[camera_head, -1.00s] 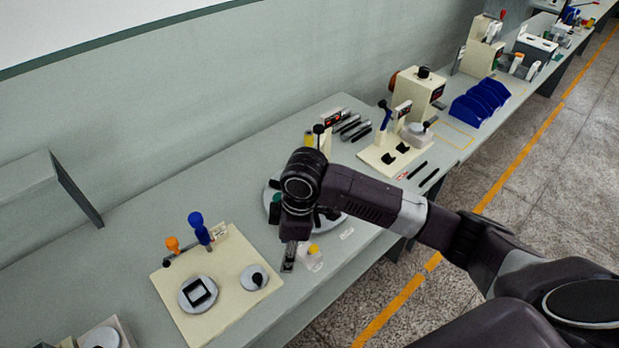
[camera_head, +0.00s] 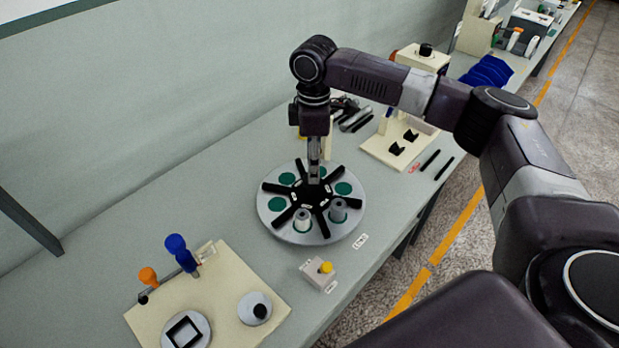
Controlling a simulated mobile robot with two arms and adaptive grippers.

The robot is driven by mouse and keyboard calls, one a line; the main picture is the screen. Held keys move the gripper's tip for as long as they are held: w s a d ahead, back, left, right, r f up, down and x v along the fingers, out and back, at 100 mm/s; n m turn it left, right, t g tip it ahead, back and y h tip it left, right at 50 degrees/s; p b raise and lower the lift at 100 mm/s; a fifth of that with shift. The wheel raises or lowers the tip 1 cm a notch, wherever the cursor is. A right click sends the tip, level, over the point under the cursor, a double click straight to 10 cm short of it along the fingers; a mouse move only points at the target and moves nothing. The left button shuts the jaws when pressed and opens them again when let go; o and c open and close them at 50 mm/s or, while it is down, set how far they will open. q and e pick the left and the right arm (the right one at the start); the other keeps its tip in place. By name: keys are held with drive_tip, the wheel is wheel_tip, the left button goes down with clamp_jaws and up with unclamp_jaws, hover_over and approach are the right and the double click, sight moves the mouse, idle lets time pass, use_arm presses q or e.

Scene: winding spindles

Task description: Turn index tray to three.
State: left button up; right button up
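The index tray (camera_head: 262,206) is a round grey disc with a black spoked star on top and green round spots between the spokes. Two small spindles, one pale (camera_head: 302,220) and one grey (camera_head: 338,211), stand on its near side. Small labels sit on the hub, too small to read. My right gripper (camera_head: 314,178) points straight down over the hub's far edge, beside a spoke. Its fingers look close together, but I cannot tell whether they grip or touch anything. My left gripper is not in view.
A small box with a yellow button (camera_head: 326,267) stands in front of the tray. A cream board (camera_head: 222,299) with blue and orange handles is at the lower left. Another cream fixture (camera_head: 400,147) and black bars lie behind right. The bench left of the tray is clear.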

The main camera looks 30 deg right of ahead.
sight(311, 189)
drive_tip(key=f+p, duration=0.1)
drive_tip(key=f, duration=0.3)
drive_tip(key=shift+s+f, duration=0.1)
drive_tip(key=shift+s, duration=0.1)
drive_tip(key=shift+w+f, duration=0.2)
drive_tip(key=shift+f, duration=0.7)
drive_tip(key=shift+s+f, duration=0.1)
drive_tip(key=shift+f, duration=0.1)
drive_tip(key=c, duration=0.8)
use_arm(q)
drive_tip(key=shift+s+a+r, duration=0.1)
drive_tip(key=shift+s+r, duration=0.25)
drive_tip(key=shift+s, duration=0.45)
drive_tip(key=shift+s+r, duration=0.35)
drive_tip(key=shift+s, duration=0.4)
use_arm(e)
clamp_jaws()
